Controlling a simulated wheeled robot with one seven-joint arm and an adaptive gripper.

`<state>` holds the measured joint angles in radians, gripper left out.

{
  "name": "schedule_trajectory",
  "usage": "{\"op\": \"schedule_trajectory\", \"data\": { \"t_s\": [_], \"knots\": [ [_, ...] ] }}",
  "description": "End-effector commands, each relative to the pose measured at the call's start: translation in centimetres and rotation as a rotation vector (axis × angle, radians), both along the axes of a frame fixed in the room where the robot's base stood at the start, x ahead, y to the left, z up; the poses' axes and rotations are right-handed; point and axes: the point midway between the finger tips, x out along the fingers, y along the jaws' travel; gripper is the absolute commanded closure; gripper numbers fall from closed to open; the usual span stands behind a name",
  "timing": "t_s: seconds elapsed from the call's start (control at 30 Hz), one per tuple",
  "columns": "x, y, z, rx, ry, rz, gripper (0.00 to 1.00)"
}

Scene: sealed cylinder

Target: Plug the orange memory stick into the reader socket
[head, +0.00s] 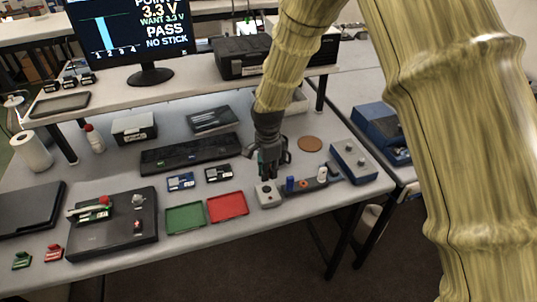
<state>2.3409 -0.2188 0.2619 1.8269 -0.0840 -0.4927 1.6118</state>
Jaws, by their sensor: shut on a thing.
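My gripper (271,168) points down over the right part of the bench, just above a small light grey block (267,194) with a dark round spot on top, perhaps the reader socket. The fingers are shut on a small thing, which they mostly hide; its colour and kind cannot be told. A dark strip-like holder (312,185) lies just right of the block. On it are a blue upright piece (290,184), a small orange spot (303,184) and a white upright piece (322,172). I cannot tell if the orange spot is a memory stick.
A red tray (228,207) and a green tray (186,219) lie left of the block. A blue-grey box with knobs (353,162) stands to the right. A monitor (130,40) reads "3.3 V", "PASS" and "NO STICK". The bench's front edge is close to the block.

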Motion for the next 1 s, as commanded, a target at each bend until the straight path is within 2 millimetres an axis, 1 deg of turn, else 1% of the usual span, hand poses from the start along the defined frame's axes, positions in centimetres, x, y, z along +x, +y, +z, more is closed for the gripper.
{"op": "schedule_trajectory", "data": {
  "t_s": [0.03, 0.1, 0.37, 0.57, 0.77, 1.0],
  "knots": [
    [0.1, 0.3, 0.4, -0.001, 0.000, -0.020, 1.00],
    [0.1, 0.3, 0.6, -0.001, 0.001, -0.042, 1.00],
    [0.1, -0.3, 0.6, 0.000, 0.001, -0.062, 1.00],
    [0.1, -0.4, 0.5, 0.000, 0.001, -0.061, 1.00],
    [0.1, -0.3, -0.2, 0.000, 0.001, -0.059, 1.00],
    [0.1, -0.2, -1.8, 0.000, 0.001, -0.058, 1.00]
  ]
}}
